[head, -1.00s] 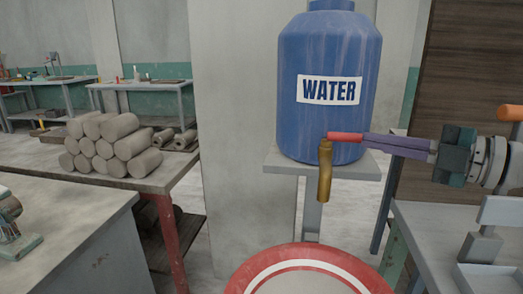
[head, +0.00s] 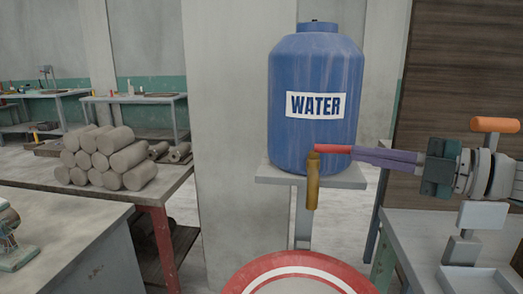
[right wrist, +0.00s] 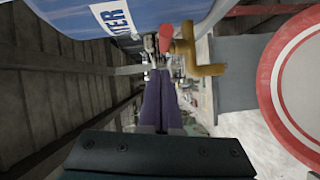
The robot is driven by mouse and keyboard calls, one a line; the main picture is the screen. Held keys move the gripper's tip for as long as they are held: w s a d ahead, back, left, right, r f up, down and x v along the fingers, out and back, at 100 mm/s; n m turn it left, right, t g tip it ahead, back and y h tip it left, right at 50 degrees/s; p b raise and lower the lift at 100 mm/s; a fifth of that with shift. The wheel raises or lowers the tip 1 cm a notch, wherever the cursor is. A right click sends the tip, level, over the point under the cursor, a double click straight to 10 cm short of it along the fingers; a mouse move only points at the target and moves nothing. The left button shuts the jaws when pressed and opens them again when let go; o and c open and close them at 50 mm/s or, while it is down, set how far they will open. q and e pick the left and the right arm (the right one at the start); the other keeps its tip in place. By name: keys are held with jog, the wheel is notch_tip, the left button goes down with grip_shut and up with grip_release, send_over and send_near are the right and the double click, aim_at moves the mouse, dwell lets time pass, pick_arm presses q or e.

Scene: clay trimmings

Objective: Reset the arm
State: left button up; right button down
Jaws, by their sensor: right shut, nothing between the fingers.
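My right gripper (head: 352,154) has slim purple fingers lying together, pointing left at the tap. The fingers also show in the right wrist view (right wrist: 158,78), shut and empty. The red tap handle (head: 332,149) is in line with the fingertips in the head view; I cannot tell whether they touch. The brass tap (head: 313,185) hangs below it, at the front of the blue water barrel (head: 316,75). The tap shows in the right wrist view (right wrist: 200,70) beyond the fingertips. My left gripper is in neither view.
The barrel stands on a grey stand (head: 335,182). A red-rimmed round thing (head: 250,272) is below the tap. Clay cylinders (head: 110,160) are stacked on a table at left. A grey bench (head: 420,228) and an orange handle (head: 495,125) are at right.

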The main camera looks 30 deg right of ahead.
jog(key=w+d+b+v, duration=0.1)
jog(key=d+v, duration=0.1)
jog(key=v, duration=0.8)
jog(key=s+a+f+m+g+h+p, duration=0.2)
jog(key=a+f+m+g+h+p, duration=0.2)
jog(key=a+f+m+h, duration=0.8)
jog(key=s+a+r+m+g+y+p, duration=0.35)
jog(key=s+a+m+g, duration=0.35)
jog(key=s+a, duration=0.5)
pick_arm(q)
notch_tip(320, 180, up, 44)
jog(key=p, duration=3.7)
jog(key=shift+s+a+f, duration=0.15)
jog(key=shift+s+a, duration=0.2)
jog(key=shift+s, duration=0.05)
pick_arm(e)
notch_tip(320, 180, up, 38)
jog(key=s+g, duration=0.1)
jog(key=s, duration=0.1)
jog(key=shift+s+r+y, duration=0.2)
jog(key=shift+s+y, duration=0.1)
jog(key=shift+y, duration=0.15)
